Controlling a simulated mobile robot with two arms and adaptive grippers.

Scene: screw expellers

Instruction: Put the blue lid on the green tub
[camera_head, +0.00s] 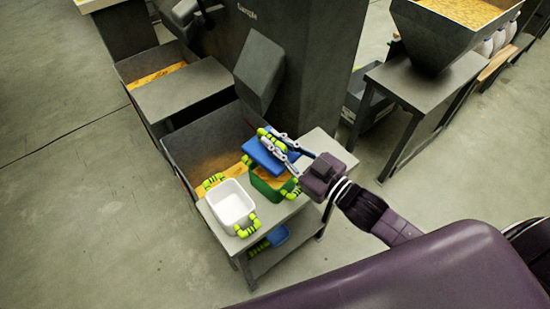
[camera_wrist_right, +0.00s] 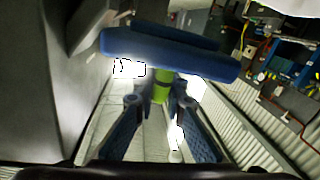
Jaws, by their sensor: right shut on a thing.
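The blue lid (camera_head: 262,158) is held by my right gripper (camera_head: 279,145), which is shut on its lime-green handle. The lid hangs over the back part of the green tub (camera_head: 268,190) and looks tilted in the head view. The tub stands on a grey cart, with lime-green handles and yellowish contents partly showing. The lid and my gripper hide part of its rim. In the right wrist view the lid (camera_wrist_right: 170,52) spans the top, with its handle (camera_wrist_right: 162,88) between my fingers (camera_wrist_right: 161,103). My left gripper is not in view.
A white tub (camera_head: 231,203) with lime-green handles stands left of the green tub on the cart (camera_head: 228,237). A blue container (camera_head: 279,235) is on the lower shelf. An open grey bin (camera_head: 200,140) and a dark machine (camera_head: 310,60) stand behind. The cart's right end is bare.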

